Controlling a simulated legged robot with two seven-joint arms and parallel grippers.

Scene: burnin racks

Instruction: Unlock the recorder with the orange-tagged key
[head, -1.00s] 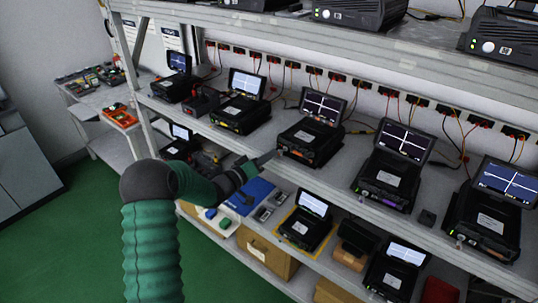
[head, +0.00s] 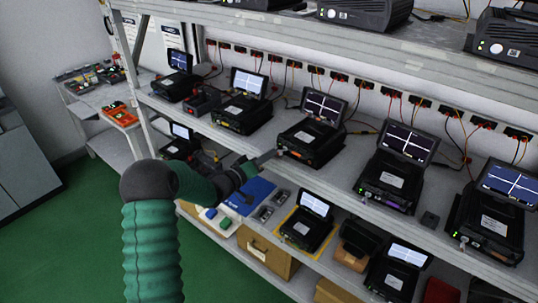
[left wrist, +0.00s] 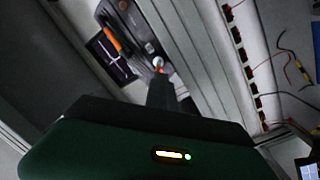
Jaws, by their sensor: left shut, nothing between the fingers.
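My left gripper (head: 268,157) is shut and empty, with its tip at the front edge of a black recorder (head: 312,146) on the middle shelf. The recorder's lid stands open, and its screen shows a white cross. In the left wrist view the shut fingers (left wrist: 161,85) point at the recorder (left wrist: 128,28). A small orange-red and pale spot (left wrist: 159,66) shows just past the fingertips; I cannot tell whether it is the key's tag. A longer orange strip (left wrist: 111,40) lies on the recorder's face. I cannot make out the key. My right gripper is out of view.
Similar recorders stand left (head: 241,113) and right (head: 393,178) on the same shelf. A blue mat (head: 247,196), a yellow-framed recorder (head: 306,230) and boxes (head: 265,254) are on the shelf below. A side table (head: 92,86) with orange items stands far left. Green floor is clear.

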